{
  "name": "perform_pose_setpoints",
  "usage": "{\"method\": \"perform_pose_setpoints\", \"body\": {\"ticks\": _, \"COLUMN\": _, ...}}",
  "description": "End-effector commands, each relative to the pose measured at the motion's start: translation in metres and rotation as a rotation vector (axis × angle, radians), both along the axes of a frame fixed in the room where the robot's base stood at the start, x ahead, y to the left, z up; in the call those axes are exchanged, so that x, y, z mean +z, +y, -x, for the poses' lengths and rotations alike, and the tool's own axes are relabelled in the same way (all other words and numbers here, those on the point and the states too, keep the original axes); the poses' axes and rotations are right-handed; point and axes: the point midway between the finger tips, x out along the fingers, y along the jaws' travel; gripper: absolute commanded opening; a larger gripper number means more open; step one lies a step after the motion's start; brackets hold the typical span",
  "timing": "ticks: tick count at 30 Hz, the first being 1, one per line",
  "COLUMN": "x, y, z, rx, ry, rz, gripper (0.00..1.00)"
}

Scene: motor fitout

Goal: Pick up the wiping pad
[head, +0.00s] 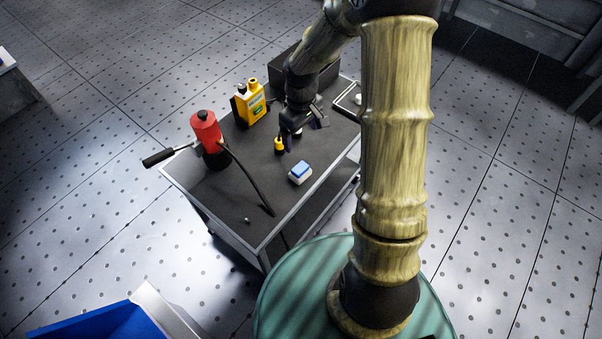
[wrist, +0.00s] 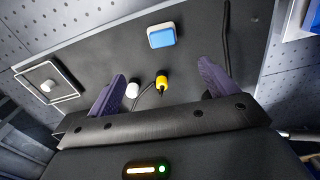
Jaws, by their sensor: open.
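The wiping pad (head: 300,172) looks like a small block with a blue top and a white base. It lies flat on the dark top of the cart (head: 240,213). My gripper (head: 298,135) is over the cart, a little behind the pad and apart from it. In the wrist view the pad (wrist: 162,35) is beyond the fingertips, between their lines. My gripper (wrist: 165,75) is open there, its two purple fingers wide apart with nothing held between them.
A yellow-tipped cabled piece (wrist: 162,80) and a white knob (wrist: 132,88) stand near the fingers. A red tool (head: 206,135) with a black hose, a yellow bottle (head: 250,103) and a framed tray (head: 348,100) share the cart. The cart's front is mostly clear.

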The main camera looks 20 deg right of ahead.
Motion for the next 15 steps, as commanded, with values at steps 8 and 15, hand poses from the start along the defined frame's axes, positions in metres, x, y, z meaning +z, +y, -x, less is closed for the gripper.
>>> {"method": "perform_pose_setpoints", "body": {"ticks": 8, "x": -0.024, "y": 0.0, "z": 0.001, "rx": -0.001, "ry": 0.004, "rz": 0.0, "gripper": 0.85}}
{"method": "perform_pose_setpoints", "body": {"ticks": 15, "x": -0.066, "y": 0.0, "z": 0.001, "rx": -0.001, "ry": 0.002, "rz": 0.0, "gripper": 0.85}}
